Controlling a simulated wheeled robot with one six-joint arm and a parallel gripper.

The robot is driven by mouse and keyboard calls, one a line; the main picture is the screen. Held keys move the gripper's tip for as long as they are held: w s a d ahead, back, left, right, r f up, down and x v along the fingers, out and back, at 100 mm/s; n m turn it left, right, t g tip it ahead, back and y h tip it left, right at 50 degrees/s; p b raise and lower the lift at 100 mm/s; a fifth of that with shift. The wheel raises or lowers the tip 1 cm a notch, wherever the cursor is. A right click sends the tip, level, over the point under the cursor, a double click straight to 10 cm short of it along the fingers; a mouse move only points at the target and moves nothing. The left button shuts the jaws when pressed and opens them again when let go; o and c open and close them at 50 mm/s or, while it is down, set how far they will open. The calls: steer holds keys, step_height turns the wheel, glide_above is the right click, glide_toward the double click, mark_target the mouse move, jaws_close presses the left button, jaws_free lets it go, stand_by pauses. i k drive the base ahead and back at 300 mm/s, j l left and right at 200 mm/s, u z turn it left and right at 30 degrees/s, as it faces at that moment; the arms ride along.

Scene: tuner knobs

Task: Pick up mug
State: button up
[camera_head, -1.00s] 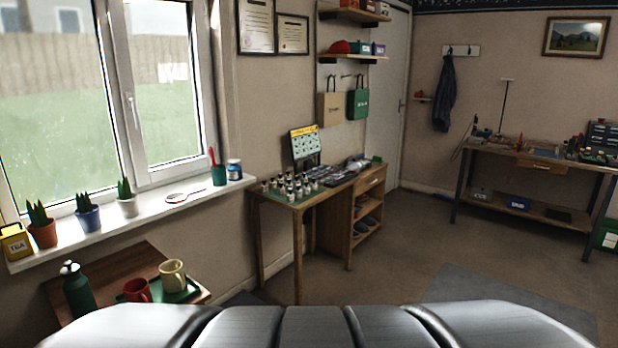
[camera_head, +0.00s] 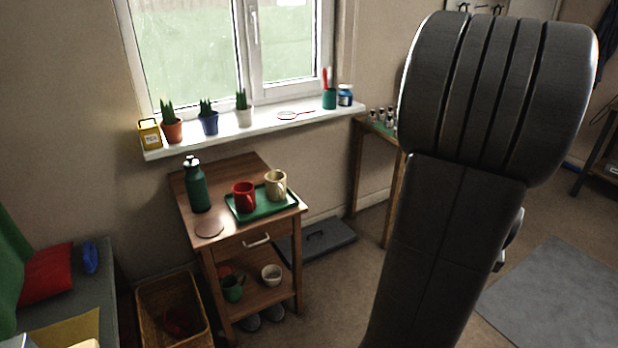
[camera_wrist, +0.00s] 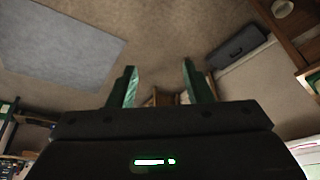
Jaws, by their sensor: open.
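In the head view a red mug (camera_head: 243,196) and a cream mug (camera_head: 275,185) stand side by side on a green tray (camera_head: 262,213). The tray sits on a small wooden side table (camera_head: 187,207) under the window. A green mug (camera_head: 232,288) stands on the table's lower shelf, near a small whitish bowl or cup (camera_head: 271,274). In the wrist view my gripper (camera_wrist: 159,84) is open and empty, with its two fingers apart over bare floor. In the head view my arm is to the right of the table, and the gripper is not seen there.
A dark green bottle (camera_head: 196,188) and a round coaster (camera_head: 209,228) are on the table. The windowsill (camera_head: 262,124) above holds potted plants. A wicker basket (camera_head: 160,288) stands at left. A dark flat case (camera_head: 322,238) lies behind the table. Floor to its right is open.

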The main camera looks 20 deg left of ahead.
mark_target(277, 188)
steer(key=u, duration=1.35)
steer(key=i+l+u, duration=0.1)
steer(key=i, duration=0.35)
steer(key=i+l, duration=0.25)
steer(key=i, duration=0.15)
steer(key=i+l+u, duration=0.15)
steer(key=i, duration=0.3)
